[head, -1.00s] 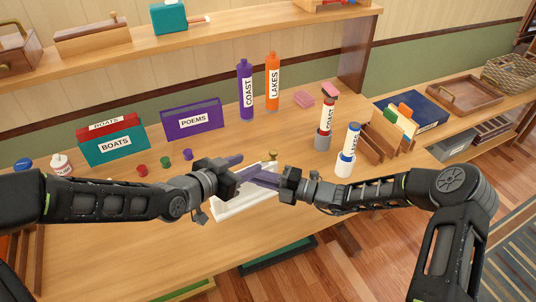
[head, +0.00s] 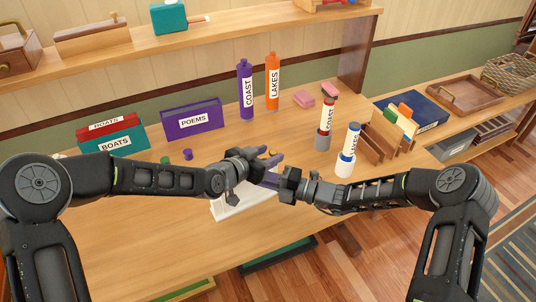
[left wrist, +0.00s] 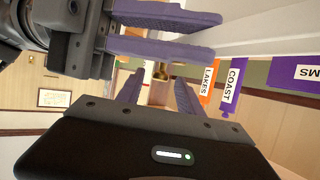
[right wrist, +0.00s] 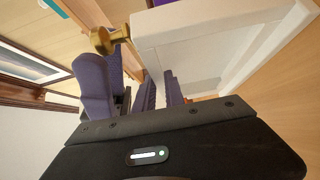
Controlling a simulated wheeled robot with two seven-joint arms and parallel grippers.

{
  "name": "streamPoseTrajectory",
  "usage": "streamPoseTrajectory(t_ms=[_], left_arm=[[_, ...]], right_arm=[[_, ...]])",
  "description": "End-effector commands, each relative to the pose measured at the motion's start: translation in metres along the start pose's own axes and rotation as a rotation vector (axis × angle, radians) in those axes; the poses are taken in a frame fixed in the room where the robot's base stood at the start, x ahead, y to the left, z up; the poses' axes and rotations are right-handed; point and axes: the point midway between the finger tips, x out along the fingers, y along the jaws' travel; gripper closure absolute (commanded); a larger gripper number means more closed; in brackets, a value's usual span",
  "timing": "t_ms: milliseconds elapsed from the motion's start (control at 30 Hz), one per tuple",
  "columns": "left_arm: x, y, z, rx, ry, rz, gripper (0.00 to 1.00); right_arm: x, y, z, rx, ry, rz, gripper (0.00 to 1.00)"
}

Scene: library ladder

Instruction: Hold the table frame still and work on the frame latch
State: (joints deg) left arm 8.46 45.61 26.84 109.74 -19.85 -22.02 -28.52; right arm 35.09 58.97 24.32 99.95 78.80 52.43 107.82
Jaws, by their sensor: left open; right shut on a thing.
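The white table frame (head: 232,208) stands on the table in front of me, partly hidden behind my grippers. Its brass latch (head: 273,153) is at the far upper corner; the latch also shows in the left wrist view (left wrist: 163,71) and the right wrist view (right wrist: 110,40). My right gripper (head: 270,179) is shut on the frame's right side; the frame's edge (right wrist: 195,40) runs up from its fingers in the right wrist view. My left gripper (head: 272,160) is open, its purple fingers close to the latch. In the left wrist view the latch appears between and beyond its fingertips (left wrist: 157,82). Contact cannot be told.
Purple COAST (head: 245,90) and orange LAKES (head: 272,82) bottles stand behind the frame. A purple POEMS box (head: 192,119) is back left. The table's front left is clear.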

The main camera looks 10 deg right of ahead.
Motion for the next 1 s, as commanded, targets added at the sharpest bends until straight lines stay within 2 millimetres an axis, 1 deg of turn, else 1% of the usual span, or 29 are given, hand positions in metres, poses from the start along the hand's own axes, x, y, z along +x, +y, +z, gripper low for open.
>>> streamPoseTrajectory(t_ms=[33,67,533,833,1000], left_arm=[[-0.0001,-0.0001,0.0,0.0,0.0,0.0,0.59],[-0.0002,-0.0001,0.0001,0.0,0.0,0.0,0.61],[-0.0004,-0.0002,0.0,0.0,0.0,0.0,1.0],[-0.0004,0.0,0.0,-0.001,0.0,-0.001,1.0],[0.0006,0.0039,0.0001,-0.012,-0.002,-0.028,1.0]], right_arm=[[-0.0001,-0.0002,0.0,0.0,0.0,-0.001,1.0],[-0.0001,-0.0002,0.0,0.0,0.0,-0.001,1.0],[-0.0001,-0.0003,0.0001,0.0,0.0,-0.001,1.0],[-0.0002,-0.0003,0.0002,0.0,0.0,-0.001,1.0],[-0.0002,-0.0003,0.0001,0.0,0.0,-0.001,1.0]])
